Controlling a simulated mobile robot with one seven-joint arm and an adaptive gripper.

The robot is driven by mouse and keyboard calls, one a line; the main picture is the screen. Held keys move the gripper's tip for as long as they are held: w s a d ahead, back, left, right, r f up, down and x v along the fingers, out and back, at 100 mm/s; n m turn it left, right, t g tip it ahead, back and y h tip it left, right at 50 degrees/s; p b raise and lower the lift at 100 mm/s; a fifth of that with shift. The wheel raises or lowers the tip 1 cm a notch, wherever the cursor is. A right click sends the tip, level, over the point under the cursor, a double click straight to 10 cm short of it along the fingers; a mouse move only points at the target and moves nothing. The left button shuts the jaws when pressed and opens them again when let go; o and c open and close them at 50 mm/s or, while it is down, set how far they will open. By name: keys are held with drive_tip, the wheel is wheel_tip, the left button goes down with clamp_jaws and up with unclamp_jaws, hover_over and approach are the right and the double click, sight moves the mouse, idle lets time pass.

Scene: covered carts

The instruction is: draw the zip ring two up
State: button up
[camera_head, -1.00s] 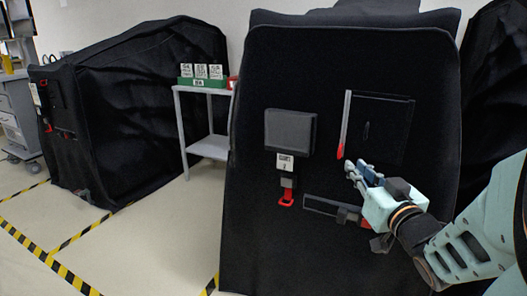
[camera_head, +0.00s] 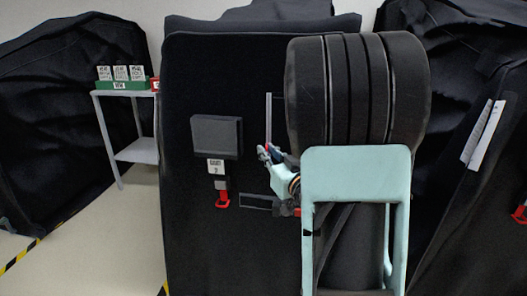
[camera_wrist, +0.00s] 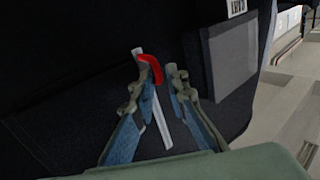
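The red zip ring (camera_wrist: 151,67) sits at the lower end of a pale zip strip (camera_head: 268,115) on the black cart cover. In the head view the ring is mostly hidden by my fingers. My gripper (camera_head: 270,154) is at the foot of the strip. In the wrist view my gripper (camera_wrist: 154,82) is open, with blue-padded fingers apart and the ring between or just beyond their tips. I cannot tell whether either finger touches it. The strip also shows between the fingers in the wrist view (camera_wrist: 163,128).
A grey box (camera_head: 216,136) and a label (camera_head: 216,166) are left of the strip, above a red tab (camera_head: 222,200). A flat dark pocket (camera_head: 257,203) lies below. A shelf (camera_head: 124,92) stands left, and another covered cart (camera_head: 470,110) at right.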

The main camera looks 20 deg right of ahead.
drive_tip(key=shift+w, duration=0.7)
clamp_jaws()
drive_tip(key=shift+r, duration=0.1)
wheel_tip(320, 180, up, 14)
drive_tip(key=p, duration=0.8)
